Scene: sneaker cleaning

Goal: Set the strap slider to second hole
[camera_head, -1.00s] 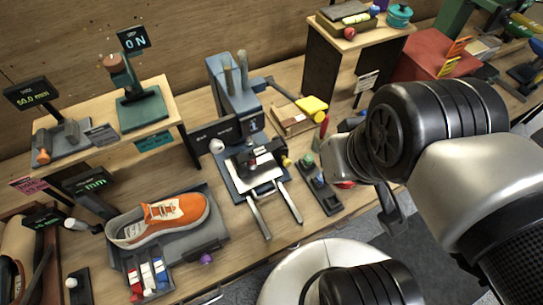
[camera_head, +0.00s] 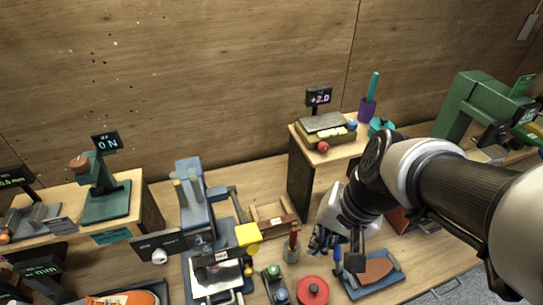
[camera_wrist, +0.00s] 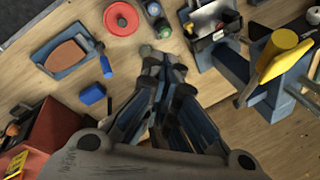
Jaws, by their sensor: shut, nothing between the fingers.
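My gripper (camera_head: 327,240) is shut and empty, in the air above the bench, right of the small pot with the red-handled tool (camera_head: 291,250). In the wrist view its closed fingers (camera_wrist: 160,62) point up the picture over bare wood. The orange sneaker (camera_head: 128,299) is cut off at the lower left edge of the head view, far left of my gripper. I cannot make out a strap slider or its holes in either view.
A blue machine (camera_head: 196,212) with a yellow block (camera_head: 248,236) stands left of my gripper. A red disc (camera_head: 313,291) and a blue tray with a brown sole-shaped piece (camera_head: 374,271) lie in front. A raised wooden shelf (camera_head: 335,160) stands behind. Bare wood shows between these things.

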